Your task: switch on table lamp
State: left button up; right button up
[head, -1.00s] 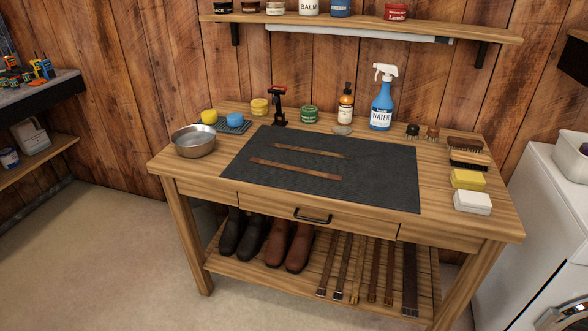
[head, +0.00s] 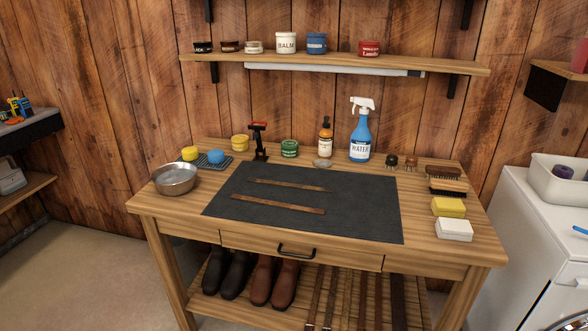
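I cannot make out a clear table lamp in the head view. A long white bar (head: 330,69) with a dark right end is fixed under the wall shelf; it looks like a strip light, and I cannot tell whether it is lit. A small black upright device (head: 260,143) with a red top stands at the back of the wooden workbench (head: 150,204); it looks more like a hand press than a lamp. Neither of my grippers shows.
A dark mat (head: 350,215) with two leather strips covers the bench's middle. Around it stand a metal bowl (head: 175,180), a blue spray bottle (head: 360,136), brushes and sponges. The wall shelf (head: 440,66) holds several jars. A white cabinet (head: 520,230) stands at right.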

aim_at(415, 74)
jog(key=i+l+z, duration=0.5)
jog(key=i+l, duration=0.25)
jog(key=i, duration=0.6)
